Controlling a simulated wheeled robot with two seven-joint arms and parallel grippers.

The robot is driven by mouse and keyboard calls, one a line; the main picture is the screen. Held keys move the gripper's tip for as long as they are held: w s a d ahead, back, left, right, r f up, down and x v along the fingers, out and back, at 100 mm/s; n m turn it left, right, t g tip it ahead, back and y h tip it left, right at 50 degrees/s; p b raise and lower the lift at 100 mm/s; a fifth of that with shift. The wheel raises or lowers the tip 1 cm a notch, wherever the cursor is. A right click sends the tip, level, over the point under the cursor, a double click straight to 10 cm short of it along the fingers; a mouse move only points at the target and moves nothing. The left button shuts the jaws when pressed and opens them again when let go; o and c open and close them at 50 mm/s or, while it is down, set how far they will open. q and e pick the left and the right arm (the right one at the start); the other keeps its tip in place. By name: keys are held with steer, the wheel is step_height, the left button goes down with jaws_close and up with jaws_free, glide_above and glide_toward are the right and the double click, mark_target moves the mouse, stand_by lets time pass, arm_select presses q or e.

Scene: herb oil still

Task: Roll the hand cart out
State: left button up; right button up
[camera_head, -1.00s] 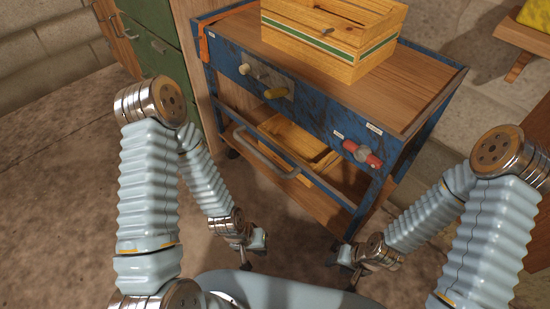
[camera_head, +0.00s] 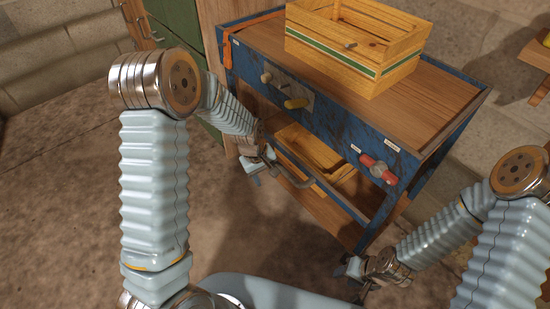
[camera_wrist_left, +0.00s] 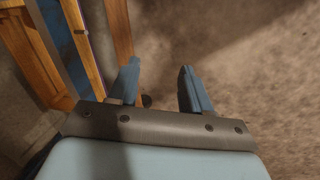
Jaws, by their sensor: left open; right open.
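The blue hand cart (camera_head: 330,127) stands upright on the floor, with a wooden top and a lower shelf. My right gripper (camera_head: 357,278) is open and low, in front of the cart's right leg, apart from the handle.
A slatted wooden crate (camera_head: 350,55) stands on the cart top, and a wooden box (camera_head: 310,148) sits on the lower shelf. A green cabinet (camera_head: 182,22) is close at the left. A block wall lies behind. The floor (camera_head: 70,180) at the left is bare.

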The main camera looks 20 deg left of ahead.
arm_select(q)
steer(key=w+r+n, duration=0.3)
steer(key=w+r, duration=0.2)
steer(key=r, duration=0.7)
steer(key=shift+t+y, duration=0.3)
steer(key=f, duration=0.4)
steer(key=w+f, duration=0.1)
steer(key=f, duration=0.6)
steer(key=shift+w+d+f+b, duration=0.35)
steer(key=shift+w+f+b, duration=0.05)
jaws_close()
